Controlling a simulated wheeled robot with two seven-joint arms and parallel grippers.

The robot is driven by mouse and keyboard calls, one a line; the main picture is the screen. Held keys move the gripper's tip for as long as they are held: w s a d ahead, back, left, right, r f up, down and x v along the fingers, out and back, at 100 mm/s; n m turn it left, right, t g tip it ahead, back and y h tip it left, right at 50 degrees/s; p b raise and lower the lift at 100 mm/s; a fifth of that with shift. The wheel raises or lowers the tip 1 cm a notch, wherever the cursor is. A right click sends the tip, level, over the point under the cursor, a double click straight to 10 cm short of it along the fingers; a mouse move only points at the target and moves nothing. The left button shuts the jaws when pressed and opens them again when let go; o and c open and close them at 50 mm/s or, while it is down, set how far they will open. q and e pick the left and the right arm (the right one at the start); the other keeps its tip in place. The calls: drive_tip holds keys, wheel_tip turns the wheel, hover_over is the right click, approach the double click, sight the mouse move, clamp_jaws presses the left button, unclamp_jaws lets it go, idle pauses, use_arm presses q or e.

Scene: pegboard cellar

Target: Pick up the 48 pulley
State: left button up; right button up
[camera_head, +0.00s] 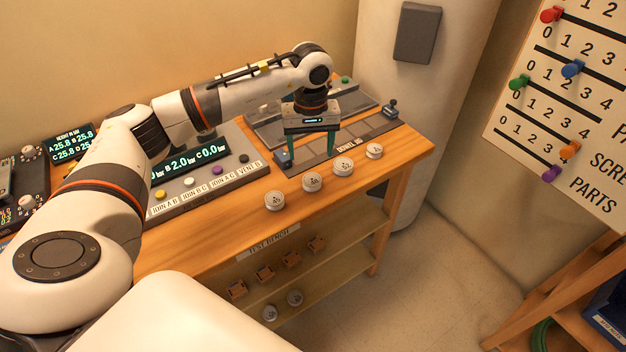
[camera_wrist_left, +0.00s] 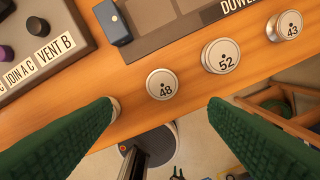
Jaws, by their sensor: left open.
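The 48 pulley (camera_wrist_left: 162,85) is a pale round disc marked 48, lying near the front edge of the wooden bench. In the head view it appears to be the second disc from the left (camera_head: 312,182). My left gripper (camera_head: 311,152) points down above the bench, behind the row of discs in that view. Its two green fingers are apart and empty. In the left wrist view the 48 pulley shows in the gap between the fingers (camera_wrist_left: 162,104), beyond their tips; they do not visibly touch it. My right gripper is not in view.
The 52 pulley (camera_wrist_left: 221,57) and 43 pulley (camera_wrist_left: 286,25) lie to the right. Another disc (camera_head: 274,200) lies left, partly hidden by a finger in the wrist view. A button panel (camera_head: 208,182) and dowel jig (camera_head: 330,157) stand behind. Floor lies beyond the bench edge.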

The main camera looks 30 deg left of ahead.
use_arm(q)
hover_over(312, 179)
drive_tip(key=f, duration=0.4)
drive_tip(key=shift+s+f+p, duration=0.2)
drive_tip(key=shift+f+p, duration=0.05)
drive_tip(key=shift+p, duration=0.15)
drive_tip(key=shift+w+f+p, duration=0.15)
drive_tip(key=shift+f+p, duration=0.8)
drive_tip(key=shift+f, duration=1.75)
drive_tip(key=c, duration=1.1)
